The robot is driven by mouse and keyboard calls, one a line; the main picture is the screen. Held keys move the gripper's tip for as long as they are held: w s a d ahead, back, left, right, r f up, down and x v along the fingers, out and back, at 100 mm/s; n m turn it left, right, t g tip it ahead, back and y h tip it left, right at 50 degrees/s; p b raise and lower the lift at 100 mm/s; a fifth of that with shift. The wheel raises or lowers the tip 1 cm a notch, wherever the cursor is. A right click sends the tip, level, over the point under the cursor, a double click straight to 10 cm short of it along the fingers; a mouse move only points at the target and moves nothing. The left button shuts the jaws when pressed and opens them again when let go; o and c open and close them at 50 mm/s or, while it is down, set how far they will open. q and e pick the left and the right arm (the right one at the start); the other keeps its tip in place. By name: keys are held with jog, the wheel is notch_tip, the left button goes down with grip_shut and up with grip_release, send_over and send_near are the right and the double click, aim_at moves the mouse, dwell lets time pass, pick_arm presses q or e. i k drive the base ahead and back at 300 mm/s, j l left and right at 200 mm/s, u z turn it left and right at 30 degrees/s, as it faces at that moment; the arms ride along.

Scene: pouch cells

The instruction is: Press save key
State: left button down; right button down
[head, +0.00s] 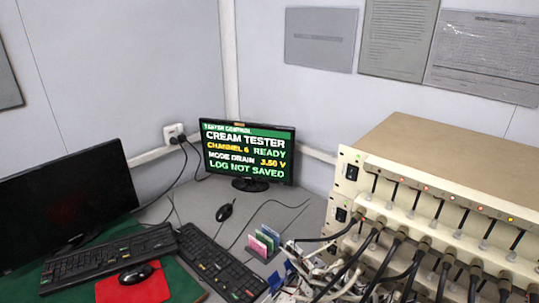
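A lit monitor (248,153) stands at the back corner of the desk. Its screen reads "CREAM TESTER", "CHANNEL 6 READY", "MODE DRAIN 3.50 V" and "LOG NOT SAVED". A black keyboard (213,262) lies at an angle in front of it, left of the card rack. A second black keyboard (108,254) lies further left, in front of a dark monitor (62,203). The key labels are too small to read, so I cannot tell which key is the save key. Neither of my grippers can be made out in the head view.
A cream tester cabinet (440,148) with black cables fills the right side. Tangled white clips and leads (318,268) lie before it. A small rack of coloured cards (264,243) stands beside the keyboard. Black mice lie on the desk (225,211) and on a red mat (136,274).

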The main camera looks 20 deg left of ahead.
aim_at(201, 267)
jog(key=k+j+u, duration=0.15)
jog(key=u, duration=0.3)
jog(key=j+u, duration=0.4)
